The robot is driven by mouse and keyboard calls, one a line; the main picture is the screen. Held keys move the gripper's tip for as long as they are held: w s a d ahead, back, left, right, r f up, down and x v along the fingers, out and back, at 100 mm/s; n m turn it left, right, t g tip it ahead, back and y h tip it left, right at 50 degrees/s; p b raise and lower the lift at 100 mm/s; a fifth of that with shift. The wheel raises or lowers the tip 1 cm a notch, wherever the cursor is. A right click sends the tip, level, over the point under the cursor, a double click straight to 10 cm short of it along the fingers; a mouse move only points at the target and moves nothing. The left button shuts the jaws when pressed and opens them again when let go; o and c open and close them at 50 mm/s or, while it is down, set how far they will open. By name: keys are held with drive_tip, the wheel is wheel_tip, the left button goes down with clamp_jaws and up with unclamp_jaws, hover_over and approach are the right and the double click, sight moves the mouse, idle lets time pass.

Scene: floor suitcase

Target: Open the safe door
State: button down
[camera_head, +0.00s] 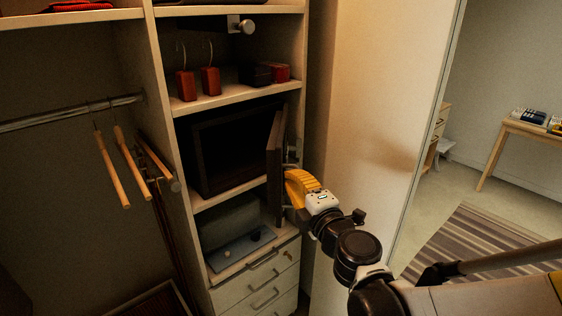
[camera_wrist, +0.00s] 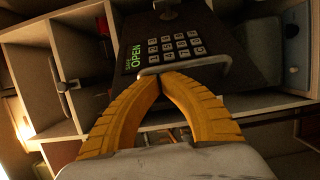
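The dark safe (camera_head: 230,150) sits in a middle compartment of the shelf unit. Its door (camera_head: 274,168) stands swung out to the right, and the dark interior shows. In the wrist view the door's front (camera_wrist: 205,35) carries a keypad (camera_wrist: 175,45), a lit green display (camera_wrist: 135,60) reading "OPEN", and a grey bar handle (camera_wrist: 205,62). My gripper (camera_head: 288,180) is at the outer face of the door. In the wrist view its yellow fingers (camera_wrist: 172,76) come together at the tips beside the handle. I cannot tell whether the tips touch the handle.
Red blocks with hooks (camera_head: 197,82) and dark boxes are on the shelf above. A grey-green box (camera_head: 228,222) sits below, over drawers (camera_head: 265,285). Wooden hangers (camera_head: 125,165) hang at left. A pale panel (camera_head: 370,130) stands right of my gripper. A striped rug (camera_head: 475,250) lies further right.

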drive_tip(key=w+d, duration=0.4)
drive_tip(key=d, duration=0.4)
drive_tip(key=w+d+b, duration=0.1)
drive_tip(key=w+d, duration=0.3)
drive_tip(key=d, duration=0.5)
drive_tip(key=shift+d, duration=0.25)
